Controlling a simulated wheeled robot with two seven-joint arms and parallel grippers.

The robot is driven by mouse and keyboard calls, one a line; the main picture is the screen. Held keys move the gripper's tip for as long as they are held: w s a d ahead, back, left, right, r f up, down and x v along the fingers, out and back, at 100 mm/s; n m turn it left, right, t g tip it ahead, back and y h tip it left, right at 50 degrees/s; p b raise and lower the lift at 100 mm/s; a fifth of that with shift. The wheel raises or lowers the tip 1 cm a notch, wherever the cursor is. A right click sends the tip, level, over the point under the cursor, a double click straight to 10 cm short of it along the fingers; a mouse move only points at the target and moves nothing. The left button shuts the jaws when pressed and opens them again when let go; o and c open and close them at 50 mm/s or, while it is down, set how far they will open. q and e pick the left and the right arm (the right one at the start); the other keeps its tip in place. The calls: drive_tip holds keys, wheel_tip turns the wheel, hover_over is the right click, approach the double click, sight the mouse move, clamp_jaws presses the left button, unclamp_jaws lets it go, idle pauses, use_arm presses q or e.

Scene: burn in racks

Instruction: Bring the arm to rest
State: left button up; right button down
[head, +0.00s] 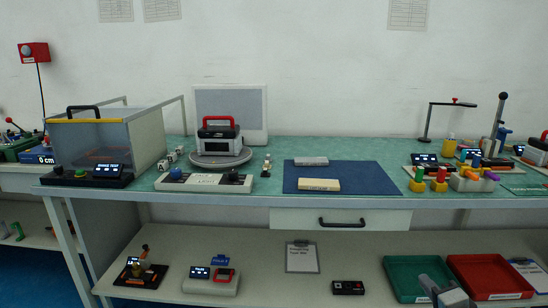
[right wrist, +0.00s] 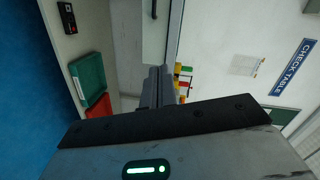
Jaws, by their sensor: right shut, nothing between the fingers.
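My right gripper (head: 430,282) shows at the bottom right of the head view, in front of the lower shelf and the green tray. In the right wrist view its fingers (right wrist: 157,80) are together with nothing between them. The gripper is apart from the workbench and holds nothing. My left gripper is in neither view.
The green workbench (head: 300,148) carries a clear box (head: 95,140), a device with a red handle (head: 218,140), a blue mat (head: 350,180) and several coloured parts at right. The lower shelf (head: 260,245) holds a green tray (head: 398,268), a red tray (head: 490,272) and a clipboard (head: 302,258).

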use_arm(q)
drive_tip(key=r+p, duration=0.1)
drive_tip(key=p, duration=0.2)
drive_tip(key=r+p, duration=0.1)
drive_tip(key=p, duration=0.2)
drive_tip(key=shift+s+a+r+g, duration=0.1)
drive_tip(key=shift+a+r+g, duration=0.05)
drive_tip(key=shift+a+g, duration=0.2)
use_arm(e)
drive_tip(key=s+a+f+n+g+y, duration=0.2)
drive_tip(key=s+a+n+g, duration=0.1)
drive_tip(key=s+a+n, duration=0.5)
drive_tip(key=s+a+f+n+g+y, duration=0.1)
drive_tip(key=s+a+f+n+g, duration=0.1)
drive_tip(key=s+a+n, duration=0.6)
drive_tip(key=s+a, duration=0.6)
drive_tip(key=shift+s+n+g+y, duration=0.25)
drive_tip(key=shift+n+g+y, duration=0.15)
drive_tip(key=shift+f, duration=0.1)
